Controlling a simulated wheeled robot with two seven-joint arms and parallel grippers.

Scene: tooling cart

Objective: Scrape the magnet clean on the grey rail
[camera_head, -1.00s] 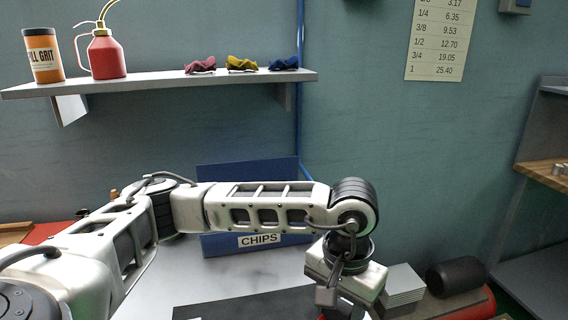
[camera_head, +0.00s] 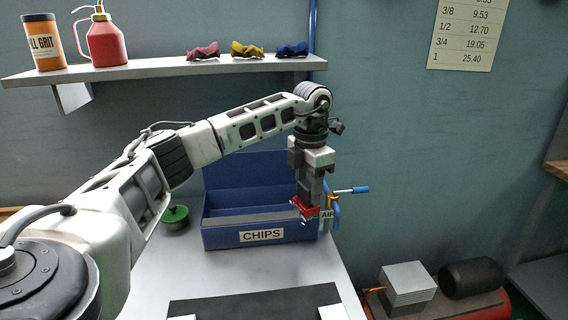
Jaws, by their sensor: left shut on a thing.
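My left gripper (camera_head: 308,194) points down at the right end of the blue CHIPS bin (camera_head: 216,239). It is shut on the red magnet (camera_head: 303,206), which has pale bits at its lower end. The grey rail (camera_head: 250,218) runs across the bin just behind its front wall. The magnet appears near the right end of the rail; I cannot tell whether they touch. My right gripper is not in view.
A blue-handled air nozzle (camera_head: 350,190) stands just right of the bin. A green round object (camera_head: 175,217) sits left of it. A dark mat (camera_head: 250,305) lies in front, with clear grey tabletop (camera_head: 215,272) between.

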